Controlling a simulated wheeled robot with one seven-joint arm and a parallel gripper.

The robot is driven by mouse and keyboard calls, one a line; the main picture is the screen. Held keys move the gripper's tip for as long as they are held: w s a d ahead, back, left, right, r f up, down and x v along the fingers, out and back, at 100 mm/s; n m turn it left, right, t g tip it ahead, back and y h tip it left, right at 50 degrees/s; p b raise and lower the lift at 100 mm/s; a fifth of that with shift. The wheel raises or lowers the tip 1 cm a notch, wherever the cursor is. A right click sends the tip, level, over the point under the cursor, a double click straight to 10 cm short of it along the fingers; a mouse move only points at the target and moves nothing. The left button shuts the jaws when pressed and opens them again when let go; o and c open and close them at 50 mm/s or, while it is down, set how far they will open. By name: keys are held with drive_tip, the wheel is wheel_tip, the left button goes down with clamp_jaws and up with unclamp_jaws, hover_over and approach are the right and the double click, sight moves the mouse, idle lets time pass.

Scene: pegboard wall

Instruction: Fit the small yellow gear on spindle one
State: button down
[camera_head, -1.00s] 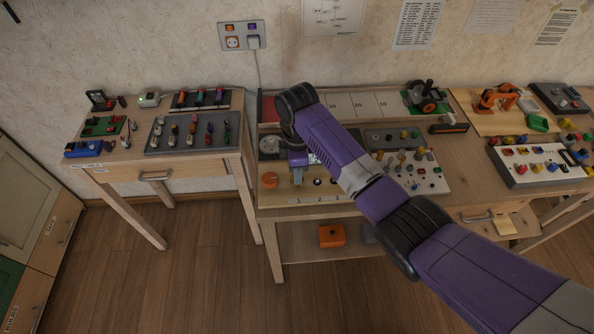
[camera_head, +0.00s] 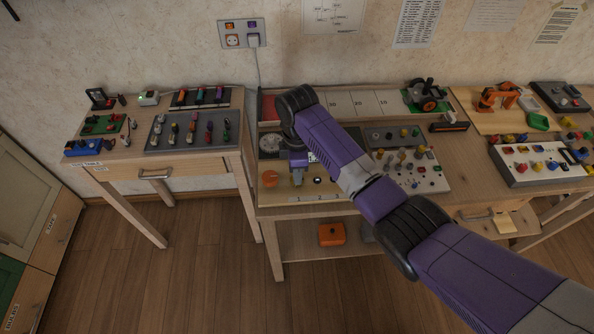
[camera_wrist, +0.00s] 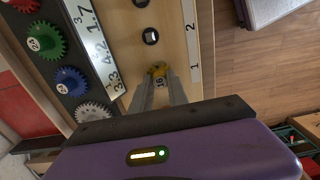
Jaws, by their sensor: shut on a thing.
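My gripper (camera_wrist: 160,88) points down at the wooden gear board and is shut on the small yellow gear (camera_wrist: 158,69). The gear lies between the fingertips, level with the label "1" on the board's edge strip (camera_wrist: 195,95). Spindle one is hidden under the gear and fingers, so I cannot tell whether the gear is seated on it or just above it. A bare dark spindle (camera_wrist: 150,36) stands beside it, near the label "2". In the head view, my gripper (camera_head: 297,179) is over the board's left part, and the gear is too small to make out.
A dark strip holds a green gear (camera_wrist: 46,41), a blue gear (camera_wrist: 70,82) and a grey gear (camera_wrist: 96,115), with a number plate (camera_wrist: 97,40) alongside. An orange round part (camera_head: 270,178) sits left of my gripper. A switch panel (camera_head: 425,180) stands to the right.

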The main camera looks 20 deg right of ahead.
drive_tip(key=c, duration=0.8)
unclamp_jaws()
drive_tip(key=shift+r, duration=0.1)
drive_tip(key=shift+r+p, duration=3.4)
drive_tip(key=shift+r, duration=0.05)
